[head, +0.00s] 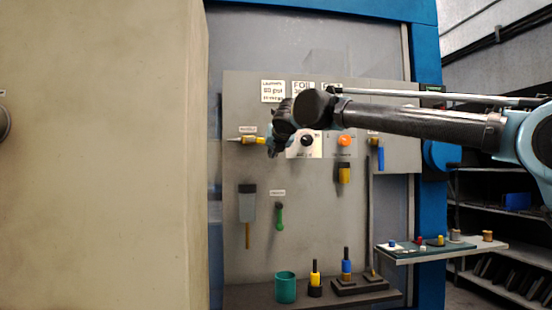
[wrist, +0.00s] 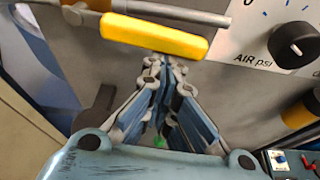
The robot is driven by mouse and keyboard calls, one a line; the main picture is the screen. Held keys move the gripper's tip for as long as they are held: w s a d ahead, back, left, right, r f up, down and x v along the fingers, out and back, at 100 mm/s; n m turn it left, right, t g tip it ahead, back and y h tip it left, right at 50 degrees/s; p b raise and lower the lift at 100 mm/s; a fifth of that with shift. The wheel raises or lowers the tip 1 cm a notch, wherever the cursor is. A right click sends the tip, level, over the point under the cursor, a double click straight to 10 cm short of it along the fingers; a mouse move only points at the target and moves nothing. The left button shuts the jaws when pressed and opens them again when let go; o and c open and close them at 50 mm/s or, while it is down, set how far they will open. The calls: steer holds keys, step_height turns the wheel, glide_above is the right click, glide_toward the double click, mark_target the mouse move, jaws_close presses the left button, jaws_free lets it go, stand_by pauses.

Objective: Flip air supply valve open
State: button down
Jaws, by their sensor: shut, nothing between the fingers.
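The air supply valve has a yellow lever (wrist: 155,37) that lies nearly along its grey pipe (wrist: 180,12) in the wrist view. In the head view, the yellow lever (head: 253,140) shows on the grey panel, just left of my gripper. My gripper (wrist: 163,62) is shut and empty, its fingertips right beside the lower edge of the lever in the wrist view. I cannot tell whether they touch it. In the head view my gripper (head: 273,147) is seen partly behind my wrist.
A black AIR psi knob (wrist: 293,40) sits right of the lever. An orange button (head: 344,141), a hanging brush (head: 247,203) and a green-handled tool (head: 279,216) are on the panel (head: 310,220). A lower shelf holds a green cup (head: 285,287). A beige wall (head: 100,160) stands left.

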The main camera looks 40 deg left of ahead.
steer(key=shift+w+d+r, duration=0.15)
steer(key=shift+w+r, duration=0.05)
steer(key=shift+r, duration=0.45)
stand_by(0.3)
step_height(320, 180, down, 4)
steer(key=f, duration=0.1)
steer(key=v, duration=1)
steer(key=shift+r, duration=0.45)
steer(key=shift+s, duration=0.1)
